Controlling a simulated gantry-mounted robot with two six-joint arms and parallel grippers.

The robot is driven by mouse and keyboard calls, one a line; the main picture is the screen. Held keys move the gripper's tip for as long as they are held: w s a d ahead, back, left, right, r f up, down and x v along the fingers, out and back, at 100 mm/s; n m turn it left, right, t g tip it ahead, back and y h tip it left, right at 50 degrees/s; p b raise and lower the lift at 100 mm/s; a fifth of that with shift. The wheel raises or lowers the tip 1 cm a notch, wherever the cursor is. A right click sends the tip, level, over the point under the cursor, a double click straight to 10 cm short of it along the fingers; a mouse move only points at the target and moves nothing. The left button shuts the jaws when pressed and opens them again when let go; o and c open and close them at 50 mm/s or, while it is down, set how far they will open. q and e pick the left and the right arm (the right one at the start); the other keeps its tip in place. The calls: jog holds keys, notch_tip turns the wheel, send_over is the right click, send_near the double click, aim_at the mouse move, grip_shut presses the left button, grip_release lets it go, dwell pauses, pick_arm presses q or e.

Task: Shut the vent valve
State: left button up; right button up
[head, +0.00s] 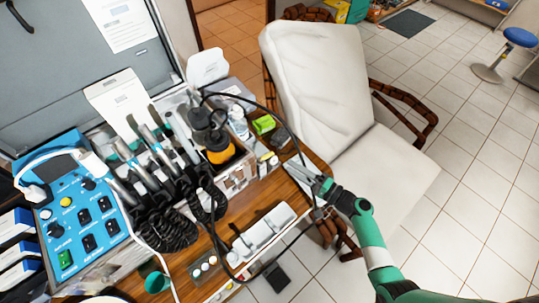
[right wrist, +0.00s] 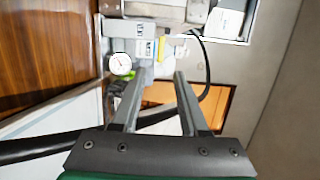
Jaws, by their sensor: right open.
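I cannot pick out the vent valve for certain. My right gripper (head: 303,170) is at the right side of the dental unit, near the wooden table's edge. In the right wrist view the fingers (right wrist: 158,78) are apart with nothing seen gripped between them. My left gripper is not in view.
A black hose (head: 272,107) loops close to the right gripper. The blue control panel (head: 75,215) and several coiled handpieces stand left.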

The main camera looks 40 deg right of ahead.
aim_at(272, 155)
jog(key=w, duration=0.3)
jog(key=w+a+b, duration=0.1)
jog(key=w, duration=0.5)
jog(key=shift+w+a+b, duration=0.2)
jog(key=shift+a+b, duration=0.05)
jog(key=shift+b, duration=0.15)
grip_shut()
